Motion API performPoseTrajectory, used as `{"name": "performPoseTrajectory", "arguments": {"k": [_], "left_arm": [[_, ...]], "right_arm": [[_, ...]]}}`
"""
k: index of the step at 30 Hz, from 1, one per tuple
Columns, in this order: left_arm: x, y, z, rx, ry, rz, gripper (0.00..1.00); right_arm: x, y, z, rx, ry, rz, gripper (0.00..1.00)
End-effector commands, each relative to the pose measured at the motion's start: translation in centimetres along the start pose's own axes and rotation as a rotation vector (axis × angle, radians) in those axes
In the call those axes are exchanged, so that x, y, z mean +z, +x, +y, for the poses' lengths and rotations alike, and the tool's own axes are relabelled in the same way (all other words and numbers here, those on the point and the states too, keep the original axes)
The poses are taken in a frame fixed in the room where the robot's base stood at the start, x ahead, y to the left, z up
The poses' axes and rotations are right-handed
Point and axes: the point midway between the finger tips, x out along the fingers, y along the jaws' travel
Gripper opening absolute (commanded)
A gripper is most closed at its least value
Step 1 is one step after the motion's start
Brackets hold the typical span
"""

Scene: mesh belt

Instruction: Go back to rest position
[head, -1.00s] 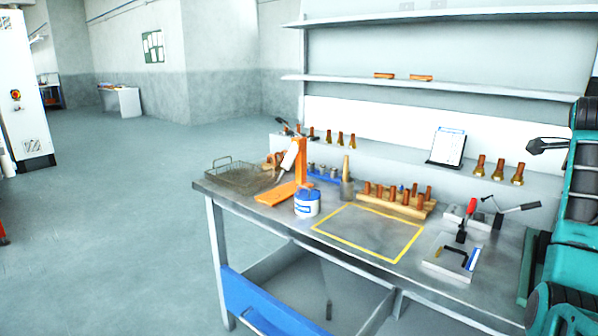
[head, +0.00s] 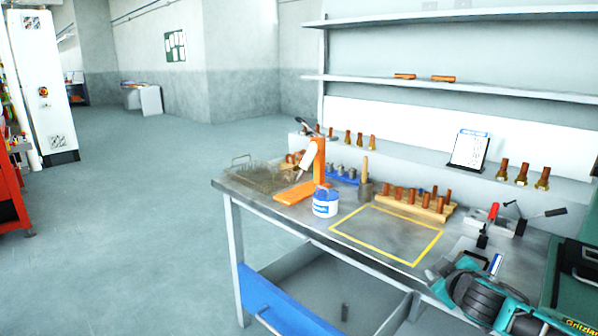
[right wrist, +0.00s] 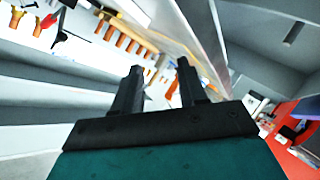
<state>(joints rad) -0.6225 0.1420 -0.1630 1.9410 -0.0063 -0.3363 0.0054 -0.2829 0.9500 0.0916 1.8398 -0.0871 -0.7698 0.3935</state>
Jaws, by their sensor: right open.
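My right gripper (right wrist: 158,72) shows in the right wrist view with its two dark fingers apart and nothing between them. My teal right arm (head: 482,296) is low at the bottom right of the head view, over the front right part of the workbench (head: 310,225). It hides part of the clamp fixture there. My left gripper and arm are not in view.
The bench carries a wire basket (head: 255,178), an orange stand (head: 318,160), a blue-and-white tub (head: 326,203), a wooden rack of copper pieces (head: 425,208) and a red-handled clamp (head: 492,213). The yellow-outlined area (head: 385,235) is empty. Open floor (head: 130,235) lies to the left.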

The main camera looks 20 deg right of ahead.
Motion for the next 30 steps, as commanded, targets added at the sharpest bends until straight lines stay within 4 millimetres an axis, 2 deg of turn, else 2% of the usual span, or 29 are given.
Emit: {"name": "performPoseTrajectory", "arguments": {"k": [1,3,6,9,15,23,30], "left_arm": [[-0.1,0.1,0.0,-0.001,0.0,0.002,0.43],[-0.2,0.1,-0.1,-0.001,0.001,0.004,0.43],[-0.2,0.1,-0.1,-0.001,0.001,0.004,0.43],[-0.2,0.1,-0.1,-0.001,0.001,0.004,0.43],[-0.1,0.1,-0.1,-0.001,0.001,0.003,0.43],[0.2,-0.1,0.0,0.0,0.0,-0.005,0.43],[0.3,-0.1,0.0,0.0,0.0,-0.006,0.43]], "right_arm": [[1.4,-0.8,-3.7,-0.093,-0.081,0.015,0.42],[3.0,-2.3,-8.1,-0.206,-0.176,0.05,0.42],[5.1,-4.8,-13.2,-0.346,-0.276,0.097,0.42],[6.9,-7.4,-17.2,-0.463,-0.346,0.143,0.42],[9.7,-12.9,-23.3,-0.647,-0.413,0.228,0.42],[9.1,-15.3,-28.0,-0.652,-0.146,0.183,0.42],[6.8,-18.6,-33.4,-0.664,0.162,0.129,0.42]]}}
